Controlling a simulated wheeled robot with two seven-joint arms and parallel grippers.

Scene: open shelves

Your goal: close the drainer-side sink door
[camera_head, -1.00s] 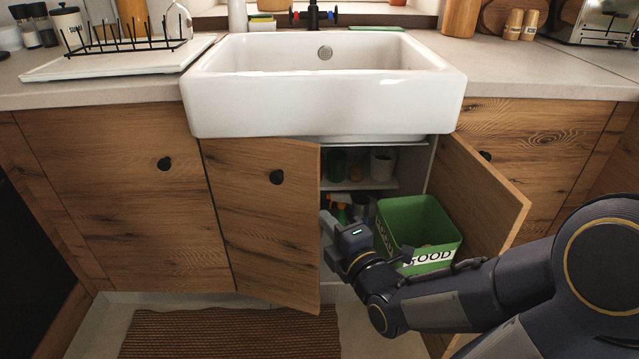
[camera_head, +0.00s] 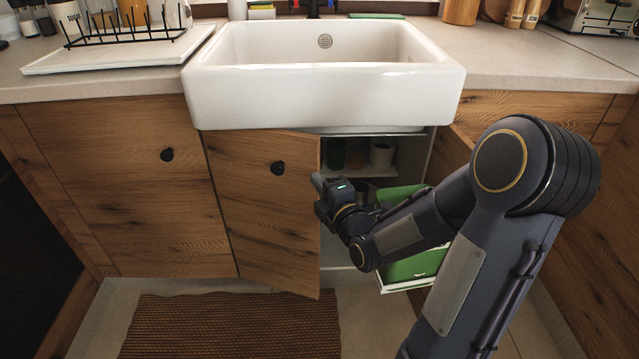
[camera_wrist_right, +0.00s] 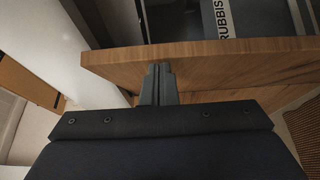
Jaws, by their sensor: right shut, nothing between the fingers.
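The drainer-side sink door (camera_head: 255,215) is the wooden left door under the sink, with a round black knob (camera_head: 278,168). It stands ajar, its free edge swung out towards me. My right gripper (camera_head: 318,185) is shut and empty at that free edge. In the right wrist view, the closed fingertips (camera_wrist_right: 158,72) are at the edge of a wooden door panel (camera_wrist_right: 220,52); I cannot tell whether they touch it. My left gripper is not in view.
The white sink (camera_head: 325,95) is above, and the drainer rack (camera_head: 125,30) stands on the left counter. A green bin (camera_head: 415,267) is partly hidden behind my right arm. The other sink door is open at right, mostly hidden. A brown mat (camera_head: 230,325) lies below.

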